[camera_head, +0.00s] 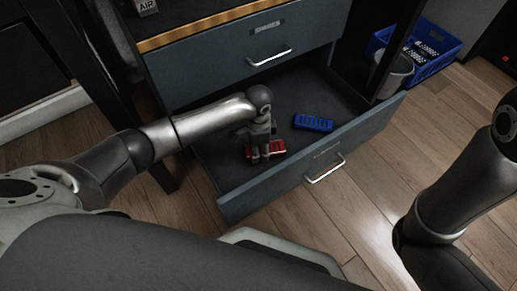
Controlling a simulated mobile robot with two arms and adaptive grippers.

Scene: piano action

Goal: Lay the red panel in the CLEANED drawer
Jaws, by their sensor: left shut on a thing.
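The red panel (278,147) is low inside the open lower drawer (352,153), toward its left part. My left gripper (261,157) reaches down into the drawer and is shut on the red panel, covering part of it. I cannot tell whether the panel touches the drawer floor. The drawer front carries a pale label and a bar handle; the label is too small to read. My right arm comes in at the right edge, and its gripper is out of view.
A blue panel (313,123) lies in the same drawer, right of the red one. A closed drawer (240,62) is above. A grey bin (396,72) and a blue crate (446,45) stand at the back right. Wooden floor (385,185) is clear before the drawer.

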